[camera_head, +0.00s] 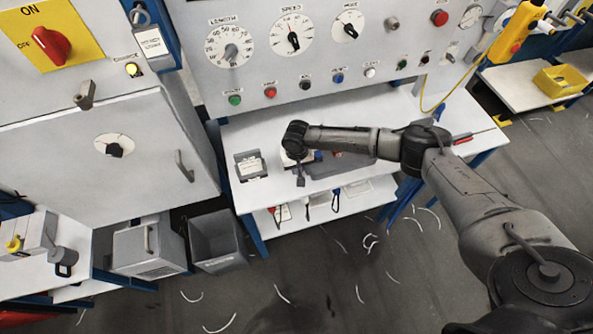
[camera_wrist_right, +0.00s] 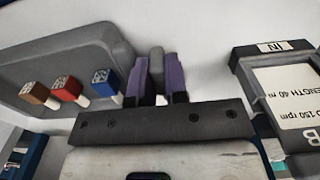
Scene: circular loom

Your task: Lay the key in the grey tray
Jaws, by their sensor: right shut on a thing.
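The grey tray (camera_head: 348,168) lies on the white bench below the control panel, partly covered by my right forearm. It fills the upper left of the wrist view (camera_wrist_right: 60,58) and holds a brown, a red and a blue key. My right gripper (camera_wrist_right: 160,80), with purple fingers, is shut on a narrow grey piece (camera_wrist_right: 156,62), seemingly the key. It is just beside the tray's edge; its height above the bench is unclear. In the head view my right gripper (camera_head: 300,178) is at the tray's left end. My left gripper is not in view.
A dark box with a white card (camera_head: 250,165) stands left of the tray; its label reads IN in the wrist view (camera_wrist_right: 285,80). The control panel (camera_head: 320,50) rises behind the bench. A lower shelf (camera_head: 285,222) holds small hanging items. Red-handled tools lie at the bench's right.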

